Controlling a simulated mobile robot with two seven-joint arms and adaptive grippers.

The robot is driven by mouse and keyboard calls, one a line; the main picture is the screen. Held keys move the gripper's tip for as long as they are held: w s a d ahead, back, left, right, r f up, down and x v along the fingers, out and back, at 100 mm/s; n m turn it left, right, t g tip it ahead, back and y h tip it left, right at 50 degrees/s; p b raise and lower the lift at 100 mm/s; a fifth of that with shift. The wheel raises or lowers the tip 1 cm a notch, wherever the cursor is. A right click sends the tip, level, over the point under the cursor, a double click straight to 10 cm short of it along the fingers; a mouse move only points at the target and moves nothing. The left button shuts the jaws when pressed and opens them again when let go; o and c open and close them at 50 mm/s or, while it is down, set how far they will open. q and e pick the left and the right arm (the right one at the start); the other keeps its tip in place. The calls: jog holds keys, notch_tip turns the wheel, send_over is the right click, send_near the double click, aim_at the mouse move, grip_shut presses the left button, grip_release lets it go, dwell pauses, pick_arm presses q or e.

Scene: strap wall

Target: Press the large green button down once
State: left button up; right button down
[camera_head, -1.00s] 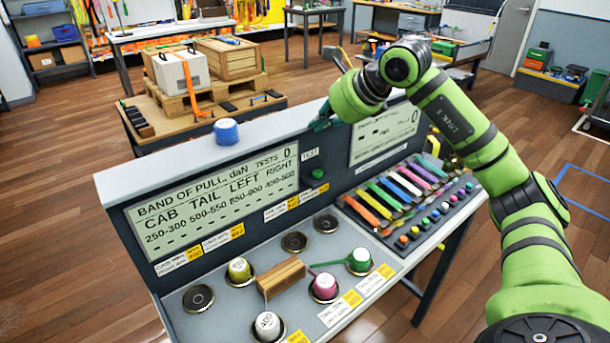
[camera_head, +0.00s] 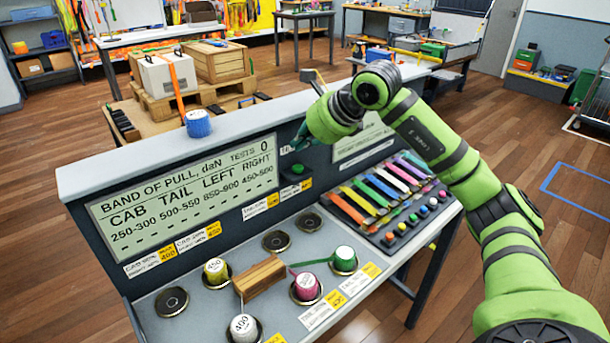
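The green button (camera_head: 297,169) is a small round cap on a dark box at the right end of the console's lit display (camera_head: 182,199). My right gripper (camera_head: 297,143) is dark and small in the picture, just above and behind the button. A narrow gap seems to show between them, so I see no clear contact. Its fingers are partly hidden by the green wrist and I cannot tell whether they are open or shut. My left gripper is out of view.
A blue spool (camera_head: 198,123) stands on the console's top ledge. A wooden block (camera_head: 259,278), several labelled weights and round sockets lie on the front panel. A rack of coloured straps (camera_head: 377,190) is to the right, under my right arm.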

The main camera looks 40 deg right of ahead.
aim_at(298, 168)
jog(key=shift+w+d+f+b, duration=0.15)
jog(key=shift+f+b, duration=0.1)
jog(key=shift+f, duration=0.35)
jog(key=shift+w+d+f+b, duration=0.15)
jog(key=shift+f+b, duration=0.1)
jog(key=shift+f, duration=0.3)
jog(key=shift+s+f+b, duration=0.2)
jog(key=shift+f+b, duration=0.05)
jog(key=shift+b, duration=0.05)
jog(key=shift+s+a, duration=0.15)
jog(key=shift+a, duration=0.1)
jog(key=shift+a+r, duration=0.15)
jog(key=shift+a, duration=0.25)
jog(key=shift+d, duration=0.35)
jog(key=shift+a, duration=0.15)
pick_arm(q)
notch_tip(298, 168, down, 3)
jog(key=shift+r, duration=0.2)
